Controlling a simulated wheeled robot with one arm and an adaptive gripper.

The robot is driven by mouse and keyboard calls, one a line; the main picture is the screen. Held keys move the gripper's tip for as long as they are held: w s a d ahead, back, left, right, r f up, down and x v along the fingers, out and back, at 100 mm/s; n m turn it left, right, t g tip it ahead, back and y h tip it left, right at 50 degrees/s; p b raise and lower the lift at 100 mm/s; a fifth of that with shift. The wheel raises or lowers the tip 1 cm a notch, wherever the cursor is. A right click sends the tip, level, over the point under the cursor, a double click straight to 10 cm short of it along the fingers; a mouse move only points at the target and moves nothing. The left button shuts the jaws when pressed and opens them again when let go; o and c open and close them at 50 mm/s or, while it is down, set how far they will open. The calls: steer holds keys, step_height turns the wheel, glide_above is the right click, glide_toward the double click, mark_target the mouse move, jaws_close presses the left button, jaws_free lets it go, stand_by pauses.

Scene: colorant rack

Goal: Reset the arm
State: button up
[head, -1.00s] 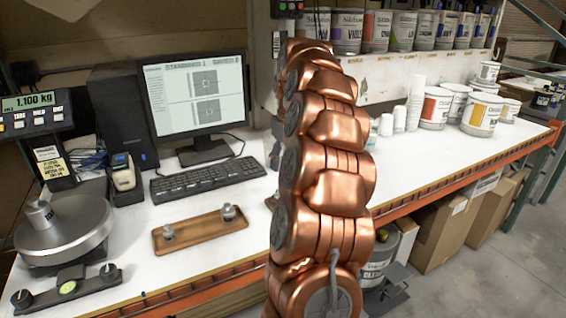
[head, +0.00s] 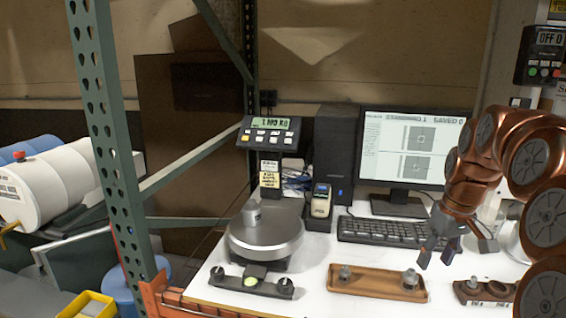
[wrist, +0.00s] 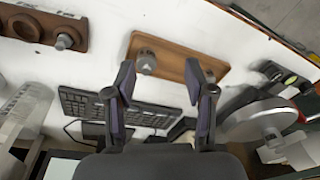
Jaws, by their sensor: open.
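My copper-coloured arm comes in from the right of the head view and bends over the white bench. My gripper (head: 437,259) hangs above the bench in front of the keyboard (head: 384,231). In the wrist view my gripper (wrist: 161,80) has its two dark fingers wide apart with nothing held between them. Beyond the fingertips lies a wooden tray (wrist: 170,60) with a metal weight (wrist: 146,62) near one end. In the head view the same tray (head: 376,283) carries two metal weights, and the gripper is above and behind its right end.
A round scale (head: 264,240) with a metal weight (head: 253,212) on it stands left of the tray. A monitor (head: 412,150) stands behind the keyboard. A second wooden holder (head: 487,292) is at right. A green rack post (head: 112,150) rises at left.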

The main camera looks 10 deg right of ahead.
steer(key=s+a+f+g, duration=0.2)
steer(key=s+a+f, duration=0.2)
steer(key=s+a, duration=1)
steer(key=s+a+f, duration=0.3)
steer(key=s, duration=0.3)
steer(key=s+a+f+m, duration=0.1)
steer(key=s+a+f, duration=0.2)
steer(key=s, duration=0.4)
steer(key=shift+a+f+g+h, duration=0.3)
steer(key=shift+a+f+g, duration=0.1)
steer(key=shift+a, duration=0.1)
